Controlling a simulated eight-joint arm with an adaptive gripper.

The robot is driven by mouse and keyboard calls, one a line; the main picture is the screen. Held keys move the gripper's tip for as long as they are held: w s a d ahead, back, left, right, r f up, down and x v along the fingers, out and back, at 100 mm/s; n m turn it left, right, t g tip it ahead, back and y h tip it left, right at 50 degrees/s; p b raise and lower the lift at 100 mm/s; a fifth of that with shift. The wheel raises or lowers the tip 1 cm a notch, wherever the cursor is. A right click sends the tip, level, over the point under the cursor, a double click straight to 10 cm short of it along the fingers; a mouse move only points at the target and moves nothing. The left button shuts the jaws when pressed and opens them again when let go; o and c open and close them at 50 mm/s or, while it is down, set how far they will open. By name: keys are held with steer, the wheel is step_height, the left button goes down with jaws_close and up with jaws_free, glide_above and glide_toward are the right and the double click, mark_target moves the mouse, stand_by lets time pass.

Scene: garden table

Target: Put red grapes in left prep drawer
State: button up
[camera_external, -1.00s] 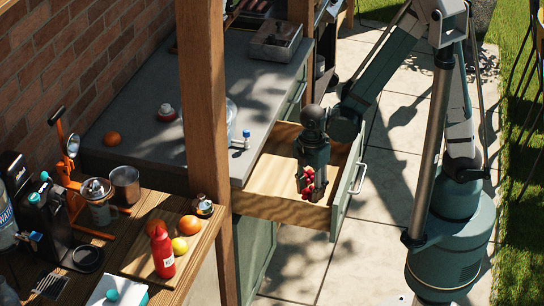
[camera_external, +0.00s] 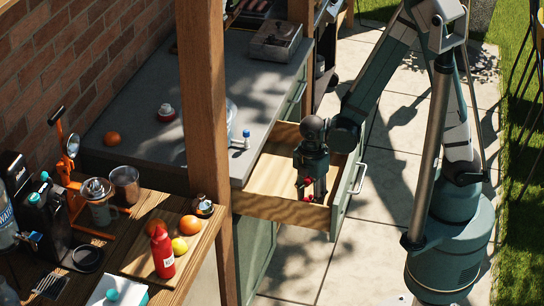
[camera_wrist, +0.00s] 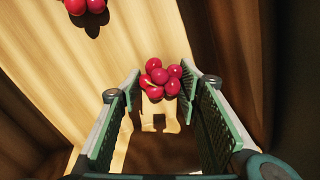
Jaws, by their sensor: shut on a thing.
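The prep drawer (camera_external: 270,206) is pulled open under the grey counter, with a pale wooden inside. My gripper (camera_external: 311,190) points down inside it, near its front panel. In the wrist view a bunch of red grapes (camera_wrist: 163,78) sits between the tips of my gripper (camera_wrist: 160,82), close to both fingers. The gripper is shut on this bunch. More red grapes (camera_wrist: 86,5) show on the drawer floor at the top left of the wrist view, cut off by the edge. In the external view the fingers partly hide the red grapes (camera_external: 298,184).
The drawer's green front panel (camera_external: 348,185) with its handle stands close to my gripper. A wooden post (camera_external: 205,100) rises left of the drawer. A clear bowl (camera_external: 231,115) and small items stand on the counter (camera_external: 165,75). The drawer's left part is clear.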

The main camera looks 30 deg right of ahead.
mark_target(309, 198)
steer(key=shift+f, duration=0.2)
steer(key=shift+c, duration=0.2)
steer(key=o, duration=0.9)
steer(key=shift+r, duration=0.25)
steer(key=shift+r+p, duration=1.8)
steer(key=shift+r, duration=4.15)
steer(key=w+d+r+m+t+y, duration=0.1)
steer(key=w+d+r+m+t, duration=0.1)
steer(key=w+d+r+m, duration=0.65)
steer(key=d+r+m+t, duration=0.1)
steer(key=d+r+m, duration=0.3)
steer(key=d, duration=0.5)
steer(key=d+r+m+t, duration=0.2)
steer(key=d+r+m, duration=0.2)
steer(key=d, duration=0.6)
steer(key=s+d+r+m+t+h, duration=0.1)
steer(key=d+r+m, duration=0.3)
steer(key=d, duration=0.6)
steer(key=shift+r+m+t, duration=0.2)
steer(key=shift+m+t, duration=0.4)
steer(key=shift+m, duration=0.35)
